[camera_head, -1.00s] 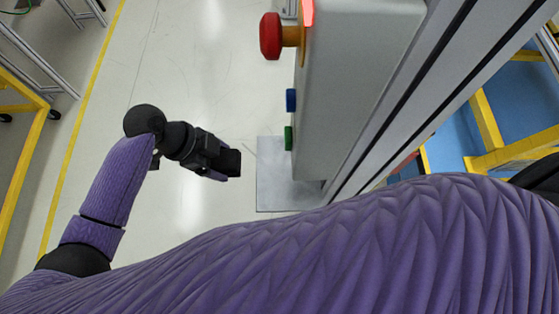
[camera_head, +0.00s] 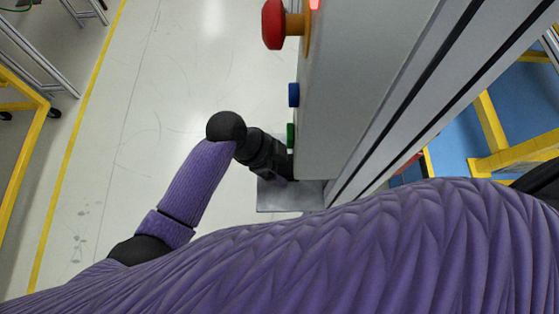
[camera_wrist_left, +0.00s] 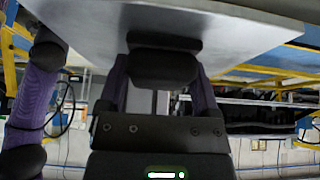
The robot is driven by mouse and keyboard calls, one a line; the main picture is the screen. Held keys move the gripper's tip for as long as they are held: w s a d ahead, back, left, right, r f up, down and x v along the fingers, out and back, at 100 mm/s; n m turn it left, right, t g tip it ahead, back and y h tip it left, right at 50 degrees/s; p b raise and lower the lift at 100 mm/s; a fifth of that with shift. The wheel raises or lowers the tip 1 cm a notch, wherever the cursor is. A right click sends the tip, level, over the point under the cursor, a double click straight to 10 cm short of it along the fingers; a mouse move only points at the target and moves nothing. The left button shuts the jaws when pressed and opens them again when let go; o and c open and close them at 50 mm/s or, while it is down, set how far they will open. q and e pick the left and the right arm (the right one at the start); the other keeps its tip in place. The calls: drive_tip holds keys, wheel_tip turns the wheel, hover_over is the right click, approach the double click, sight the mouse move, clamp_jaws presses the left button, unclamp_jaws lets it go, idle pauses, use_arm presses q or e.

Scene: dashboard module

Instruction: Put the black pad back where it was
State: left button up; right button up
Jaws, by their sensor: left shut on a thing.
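The black pad (camera_wrist_left: 165,69) is between the fingers of my left gripper (camera_wrist_left: 160,90) in the left wrist view. The gripper is shut on it. The pad lies close against the face of a grey metal plate (camera_wrist_left: 240,32); I cannot tell whether they touch. A second dark shape beyond the pad may be its reflection. In the head view my left gripper (camera_head: 285,172) is over the grey plate (camera_head: 285,202), at the lower left edge of the pale control box (camera_head: 350,90). The box hides the gripper's tip and the pad there. My right gripper is not in view.
The control box carries a red mushroom button (camera_head: 273,24), a blue button (camera_head: 293,95) and a green button (camera_head: 290,135) close to my left wrist. An aluminium post runs along its right. Open floor (camera_head: 150,100) lies to the left.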

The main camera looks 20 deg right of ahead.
use_arm(q)
drive_tip(key=o, duration=0.9)
drive_tip(key=shift+f, duration=0.1)
drive_tip(key=shift+r, duration=0.35)
drive_tip(key=p+v, duration=0.4)
drive_tip(key=v, duration=0.8)
drive_tip(key=s+a+f+n+t+y, duration=0.1)
drive_tip(key=a+f+n, duration=0.4)
drive_tip(key=f, duration=0.4)
drive_tip(key=s+a+f+n+t+y, duration=0.1)
drive_tip(key=a+f+n+t, duration=0.15)
drive_tip(key=f+n, duration=0.5)
drive_tip(key=s+a+f+n+y, duration=0.1)
drive_tip(key=s+a+f, duration=0.3)
drive_tip(key=s, duration=0.4)
drive_tip(key=s+a+f+n+y, duration=0.1)
drive_tip(key=s+a+f+n, duration=0.2)
drive_tip(key=s, duration=0.5)
drive_tip(key=s+a+f+n+g+y, duration=0.1)
drive_tip(key=s+a+f+n+y, duration=0.1)
drive_tip(key=s+a+f, duration=0.3)
drive_tip(key=s+f, duration=0.1)
drive_tip(key=s, duration=0.2)
drive_tip(key=shift+s+f, duration=0.3)
drive_tip(key=shift+s, duration=0.1)
